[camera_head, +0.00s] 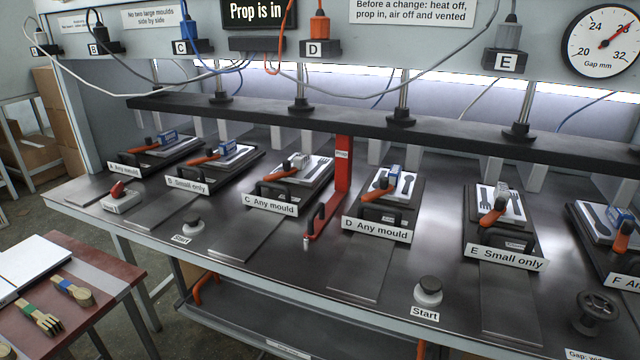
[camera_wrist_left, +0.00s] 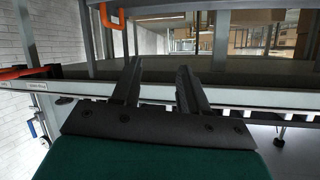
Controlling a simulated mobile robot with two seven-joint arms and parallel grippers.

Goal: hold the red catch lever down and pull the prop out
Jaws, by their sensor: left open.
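The red prop (camera_head: 343,170) stands upright between moulds C and D, its top at the dark crossbar. A red foot runs forward from it along the bench, with a black handle (camera_head: 319,212) and a small metal pin (camera_head: 306,243) at its front end. My right gripper is not in view.
A sign (camera_head: 256,12) reads "Prop is in". Moulds with black handles line the bench, including mould C (camera_head: 285,186) and mould D (camera_head: 383,205). Start buttons (camera_head: 428,289) and a handwheel (camera_head: 596,308) stand near the front. A red side table (camera_head: 105,278) is at left.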

